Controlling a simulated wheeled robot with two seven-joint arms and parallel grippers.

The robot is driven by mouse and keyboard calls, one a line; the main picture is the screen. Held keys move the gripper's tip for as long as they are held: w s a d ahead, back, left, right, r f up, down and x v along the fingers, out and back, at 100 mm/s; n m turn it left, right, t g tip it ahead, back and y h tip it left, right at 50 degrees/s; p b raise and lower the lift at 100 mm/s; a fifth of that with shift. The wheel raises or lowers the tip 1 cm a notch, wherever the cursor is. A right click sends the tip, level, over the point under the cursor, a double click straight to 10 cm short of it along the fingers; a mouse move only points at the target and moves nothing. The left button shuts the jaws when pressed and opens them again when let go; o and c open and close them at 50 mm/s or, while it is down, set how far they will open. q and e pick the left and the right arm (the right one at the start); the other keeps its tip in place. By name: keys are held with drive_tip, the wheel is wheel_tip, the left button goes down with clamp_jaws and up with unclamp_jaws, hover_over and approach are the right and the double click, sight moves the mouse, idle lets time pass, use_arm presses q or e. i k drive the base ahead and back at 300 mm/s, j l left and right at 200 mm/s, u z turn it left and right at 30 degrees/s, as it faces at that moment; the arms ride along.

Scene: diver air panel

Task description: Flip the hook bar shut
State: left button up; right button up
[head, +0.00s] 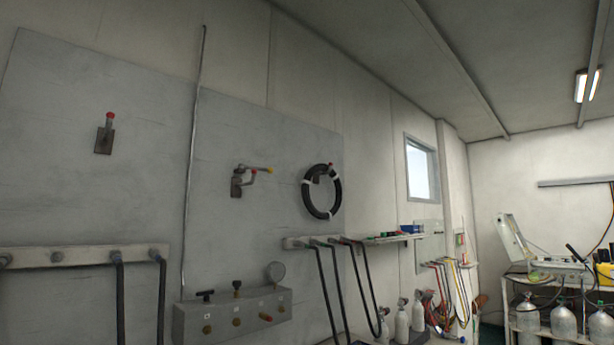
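On the grey wall panel (80,195), a hook (241,182) with a dark back plate stands out in the middle. I cannot tell for sure how far the bar is from the hook's tip. A second hook (324,173) to the right carries a black coiled hose (309,200) with white bands. A third, red-tipped hook (107,132) is at the left with nothing hanging on it. Neither of my grippers is in view.
Black hoses (330,290) hang from a rail. A thin pipe (192,150) runs up the panel to the left of the middle hook. Gas cylinders (563,320) stand at the right.

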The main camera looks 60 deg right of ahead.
sight(270, 170)
drive_tip(key=k+l+z, duration=0.25)
drive_tip(key=l, duration=1.35)
drive_tip(key=l+z, duration=0.25)
drive_tip(key=l, duration=1.35)
drive_tip(key=i+l+z, duration=0.1)
drive_tip(key=i+z, duration=0.4)
drive_tip(key=i+j+z, duration=0.1)
drive_tip(key=i+z, duration=0.35)
